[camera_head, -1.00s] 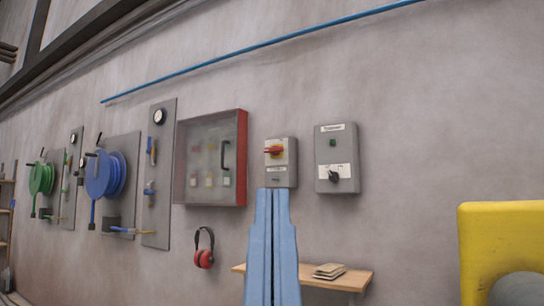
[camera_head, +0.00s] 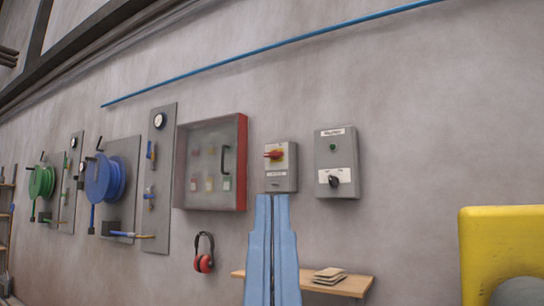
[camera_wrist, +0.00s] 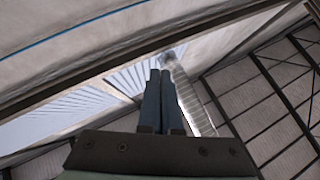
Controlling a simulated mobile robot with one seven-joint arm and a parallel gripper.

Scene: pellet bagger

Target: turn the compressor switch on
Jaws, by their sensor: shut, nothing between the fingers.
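A grey switch box (camera_head: 281,182) hangs on the wall near the middle of the head view. The labels on both are too blurred to read, so I cannot tell which is the compressor's. My gripper (camera_head: 272,196) is shut and empty, its blue fingers pointing up just below the red-handled box in the picture. It also shows in the wrist view (camera_wrist: 161,73), pointing at roof beams.
A glass-fronted cabinet (camera_head: 243,170) with a red side is left of the switch boxes. A wooden shelf (camera_head: 349,285) with papers is at lower right, and a yellow object (camera_head: 499,235) fills the right edge. Hose reels hang at left.

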